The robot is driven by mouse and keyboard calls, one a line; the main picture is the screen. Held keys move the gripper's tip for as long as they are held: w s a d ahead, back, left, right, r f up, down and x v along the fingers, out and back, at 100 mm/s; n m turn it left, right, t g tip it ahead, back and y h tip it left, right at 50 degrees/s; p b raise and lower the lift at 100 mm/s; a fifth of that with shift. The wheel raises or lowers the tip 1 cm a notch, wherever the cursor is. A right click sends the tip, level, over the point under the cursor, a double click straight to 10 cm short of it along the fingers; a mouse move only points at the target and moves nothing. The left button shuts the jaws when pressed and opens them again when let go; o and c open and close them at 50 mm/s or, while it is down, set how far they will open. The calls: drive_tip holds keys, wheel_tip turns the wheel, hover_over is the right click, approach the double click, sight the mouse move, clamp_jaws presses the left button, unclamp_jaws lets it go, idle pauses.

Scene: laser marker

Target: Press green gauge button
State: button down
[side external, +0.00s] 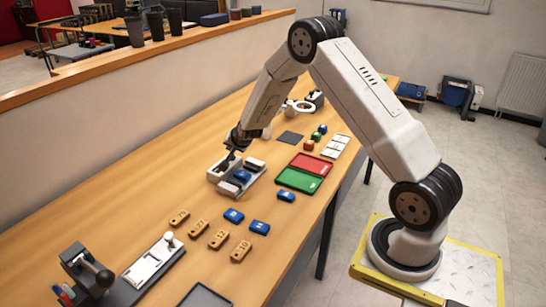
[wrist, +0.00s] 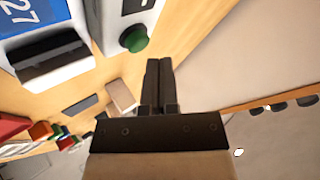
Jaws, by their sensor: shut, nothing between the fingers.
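The green button (wrist: 132,40) sticks out from the end of a light grey gauge housing (wrist: 108,12) in the wrist view. My gripper (wrist: 159,64) is shut and empty, with its fingertips just right of and below the button in that picture. I cannot tell whether they touch it. A blue block marked 27 (wrist: 28,16) sits beside the housing. In the side view my gripper (side external: 232,156) is over the far-left end of the grey gauge (side external: 216,175). The green button is not visible there.
Red (side external: 311,164) and green (side external: 299,181) trays lie right of the gauge. Blue blocks (side external: 260,227) and tan tags (side external: 219,239) lie in front. A clamp fixture (side external: 88,272) stands at the near left. A low wall (side external: 150,85) runs behind the table.

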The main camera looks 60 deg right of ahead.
drive_tip(key=shift+f, duration=0.95)
idle(1.6)
drive_tip(key=shift+r, duration=3.45)
